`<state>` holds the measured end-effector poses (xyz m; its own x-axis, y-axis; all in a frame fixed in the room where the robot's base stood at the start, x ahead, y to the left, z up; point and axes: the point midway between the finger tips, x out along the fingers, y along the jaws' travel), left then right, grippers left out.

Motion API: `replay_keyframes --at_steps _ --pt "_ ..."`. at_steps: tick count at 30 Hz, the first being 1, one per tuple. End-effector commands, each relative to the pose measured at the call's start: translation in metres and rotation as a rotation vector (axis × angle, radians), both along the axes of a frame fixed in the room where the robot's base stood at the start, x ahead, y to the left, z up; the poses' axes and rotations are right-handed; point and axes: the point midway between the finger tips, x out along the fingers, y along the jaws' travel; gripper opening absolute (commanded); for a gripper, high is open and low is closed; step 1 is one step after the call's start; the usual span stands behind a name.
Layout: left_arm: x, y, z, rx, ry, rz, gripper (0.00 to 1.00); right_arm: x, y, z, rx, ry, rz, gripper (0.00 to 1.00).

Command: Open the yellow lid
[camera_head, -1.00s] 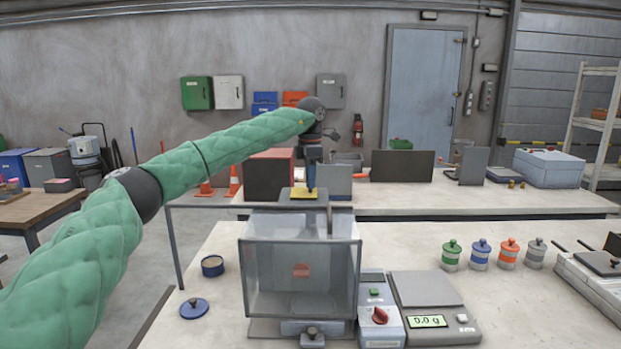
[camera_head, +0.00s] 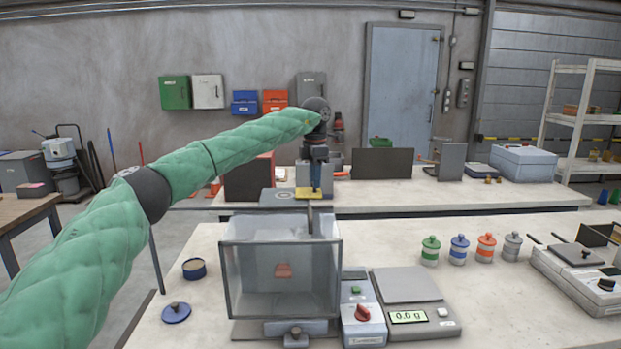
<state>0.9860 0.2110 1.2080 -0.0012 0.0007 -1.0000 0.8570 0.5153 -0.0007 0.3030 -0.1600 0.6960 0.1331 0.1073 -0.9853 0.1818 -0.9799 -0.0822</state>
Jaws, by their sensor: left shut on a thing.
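The yellow lid (camera_head: 303,192) is above the back of the clear-walled box (camera_head: 265,270) on the near bench. It shows taller than a flat plate and looks tilted up, with its face partly hidden behind my gripper. The exact contact between fingers and lid is too small to make out. My right gripper is not in view.
A scale (camera_head: 408,300) reading 0.0 and a control box with a red knob (camera_head: 362,313) stand right of the clear box. Several lidded jars (camera_head: 459,250) are farther right. An open blue tin (camera_head: 194,269) and its blue lid (camera_head: 176,312) lie left.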

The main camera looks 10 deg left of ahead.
Motion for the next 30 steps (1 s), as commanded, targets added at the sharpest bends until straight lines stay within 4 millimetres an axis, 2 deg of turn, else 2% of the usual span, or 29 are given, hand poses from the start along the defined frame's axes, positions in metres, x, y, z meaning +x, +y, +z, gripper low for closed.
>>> replay_keyframes --at_steps 3,4,7,18,30 --pt "0.0 0.001 0.002 -0.002 -0.003 0.001 0.0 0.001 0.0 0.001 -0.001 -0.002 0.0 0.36" --pt "0.0 0.001 0.002 -0.002 -0.003 0.001 0.26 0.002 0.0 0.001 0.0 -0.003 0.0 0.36" --pt "0.0 0.0 0.002 -0.002 -0.003 0.001 0.45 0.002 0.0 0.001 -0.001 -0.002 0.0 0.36" --pt "0.0 0.0 0.006 -0.001 -0.003 0.001 0.45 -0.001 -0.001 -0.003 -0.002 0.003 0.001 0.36" --pt "0.001 0.0 0.062 -0.002 -0.003 0.0 0.45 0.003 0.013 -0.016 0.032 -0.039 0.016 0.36"
